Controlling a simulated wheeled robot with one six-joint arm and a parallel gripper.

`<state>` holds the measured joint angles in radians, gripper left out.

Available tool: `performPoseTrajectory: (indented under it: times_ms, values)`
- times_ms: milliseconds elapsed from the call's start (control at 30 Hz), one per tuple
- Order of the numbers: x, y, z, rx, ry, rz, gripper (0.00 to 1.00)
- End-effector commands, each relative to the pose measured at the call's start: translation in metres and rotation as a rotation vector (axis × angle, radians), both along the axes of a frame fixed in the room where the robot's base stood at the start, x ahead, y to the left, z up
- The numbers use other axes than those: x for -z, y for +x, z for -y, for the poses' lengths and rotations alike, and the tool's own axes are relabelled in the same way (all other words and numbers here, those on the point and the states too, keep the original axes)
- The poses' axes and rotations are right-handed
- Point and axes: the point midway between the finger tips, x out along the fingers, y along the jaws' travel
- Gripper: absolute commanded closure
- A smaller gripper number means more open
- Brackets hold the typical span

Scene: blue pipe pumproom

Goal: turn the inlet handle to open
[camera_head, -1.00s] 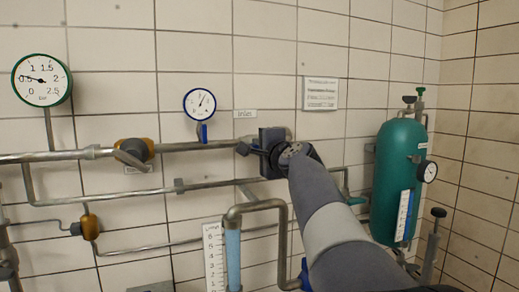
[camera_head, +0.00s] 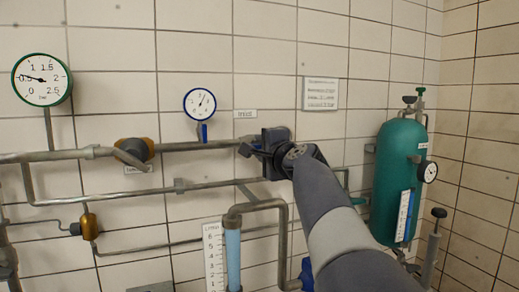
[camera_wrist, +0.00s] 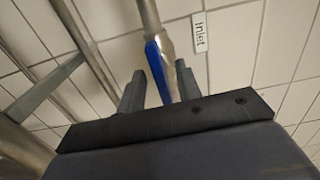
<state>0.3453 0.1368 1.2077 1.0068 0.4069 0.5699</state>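The inlet handle (camera_wrist: 158,72) is a blue lever beside the end of a metal pipe, seen in the wrist view close to the white "Inlet" label (camera_wrist: 199,32). My gripper (camera_wrist: 160,86) is open around it, one finger on each side, with visible gaps; I cannot tell whether either finger touches it. In the head view my gripper (camera_head: 247,149) is at the upper pipe, just below the inlet label (camera_head: 245,113). There the gripper and wrist hide the handle.
A small blue-rimmed gauge (camera_head: 200,103) stands left of my gripper. Farther left are an orange valve (camera_head: 136,150) and a green-rimmed gauge (camera_head: 42,79). A bent grey pipe (camera_head: 257,205) runs below my wrist. A green tank (camera_head: 399,178) stands at the right.

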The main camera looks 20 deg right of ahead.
Motion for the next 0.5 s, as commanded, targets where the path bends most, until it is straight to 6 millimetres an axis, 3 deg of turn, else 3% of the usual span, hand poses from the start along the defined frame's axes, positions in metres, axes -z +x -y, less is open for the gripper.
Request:
performPoseTrajectory:
  times_ms: [300, 500]
  values:
    - [0.002, -0.06, 0.0, 0.002, -0.001, 0.001, 0.67]
    - [0.001, -0.084, 0.0, 0.001, -0.001, 0.0, 0.67]
